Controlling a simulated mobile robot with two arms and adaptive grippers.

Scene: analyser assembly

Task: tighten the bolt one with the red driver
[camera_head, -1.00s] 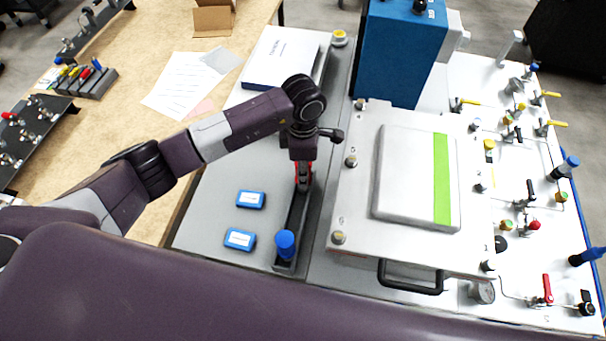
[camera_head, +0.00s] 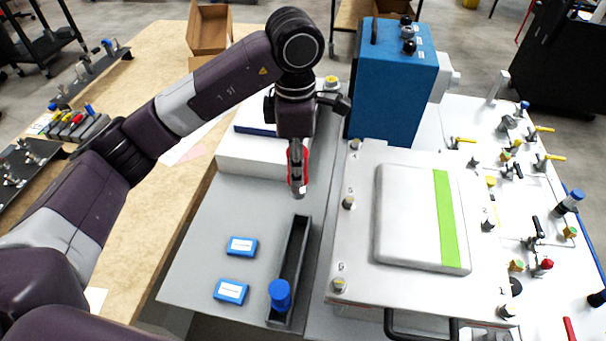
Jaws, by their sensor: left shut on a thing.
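My left gripper (camera_head: 297,182) points down above the far end of the narrow dark tray (camera_head: 305,236). It is shut on the red driver (camera_head: 290,160). Red shows beside the fingers, which hide most of the driver. Bolts stand along the edges of the light metal plate to the right, including a far left one (camera_head: 355,145), a middle left one (camera_head: 348,203) and a near left one (camera_head: 339,285). I cannot tell which is bolt one. My right gripper is not in view.
A blue-capped item (camera_head: 279,294) stands in the tray's near end. Two blue boxes (camera_head: 241,246) lie left of it. The plate carries a raised cover with a green stripe (camera_head: 445,215). A tall blue unit (camera_head: 392,85) stands behind. Valves and fittings crowd the right side.

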